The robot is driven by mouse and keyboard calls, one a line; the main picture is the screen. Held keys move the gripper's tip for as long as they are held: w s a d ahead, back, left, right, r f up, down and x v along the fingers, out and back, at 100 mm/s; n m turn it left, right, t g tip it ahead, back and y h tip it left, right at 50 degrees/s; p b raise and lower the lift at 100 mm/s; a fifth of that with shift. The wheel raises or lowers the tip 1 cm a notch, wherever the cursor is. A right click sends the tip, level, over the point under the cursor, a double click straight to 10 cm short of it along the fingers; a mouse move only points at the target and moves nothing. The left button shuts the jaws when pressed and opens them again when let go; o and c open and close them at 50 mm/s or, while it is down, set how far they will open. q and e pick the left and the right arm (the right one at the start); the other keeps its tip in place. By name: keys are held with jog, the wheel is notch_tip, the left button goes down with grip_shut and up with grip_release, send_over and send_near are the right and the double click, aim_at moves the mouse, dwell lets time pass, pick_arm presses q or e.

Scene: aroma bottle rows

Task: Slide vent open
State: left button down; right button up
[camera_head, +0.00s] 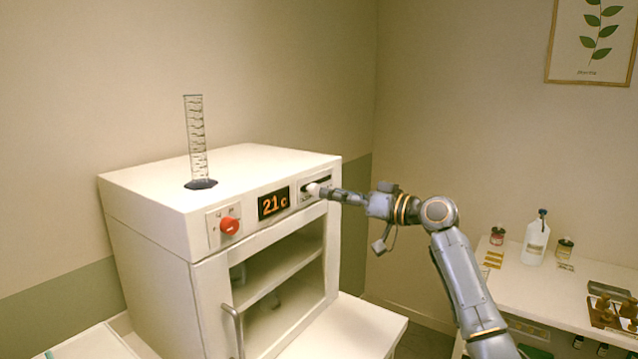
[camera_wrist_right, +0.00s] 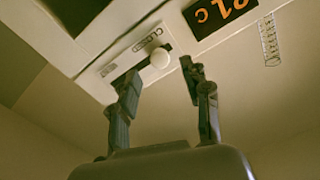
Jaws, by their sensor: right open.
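The vent slider is a white knob (camera_head: 312,189) in a dark slot on a light panel (camera_head: 306,198) at the right of the white cabinet's front. In the right wrist view the knob (camera_wrist_right: 160,57) stands at one end of the slot, near a label that seems to read "CLOSED". My right gripper (camera_head: 325,191) is at the panel. In the wrist view its open fingers (camera_wrist_right: 158,76) lie on either side of the knob, with gaps visible. Whether a finger touches it I cannot tell. My left gripper is not in view.
The white cabinet (camera_head: 120,225) has an orange "21c" display (camera_head: 273,203), a red dial (camera_head: 229,226) and a door handle (camera_head: 233,325). A graduated cylinder (camera_head: 197,140) stands on top. A side table (camera_head: 540,285) with bottles is at right.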

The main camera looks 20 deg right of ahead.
aim_at(317, 190)
jog(key=p+x, duration=0.1)
jog(key=x, duration=0.3)
jog(key=shift+r, duration=0.15)
jog(key=shift+w+a, duration=0.25)
jog(key=shift+w, duration=0.05)
jog(key=c, duration=0.7)
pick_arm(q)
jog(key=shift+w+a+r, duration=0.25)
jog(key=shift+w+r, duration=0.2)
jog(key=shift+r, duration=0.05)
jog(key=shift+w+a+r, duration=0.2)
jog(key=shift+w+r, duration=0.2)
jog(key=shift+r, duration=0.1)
pick_arm(e)
grip_shut()
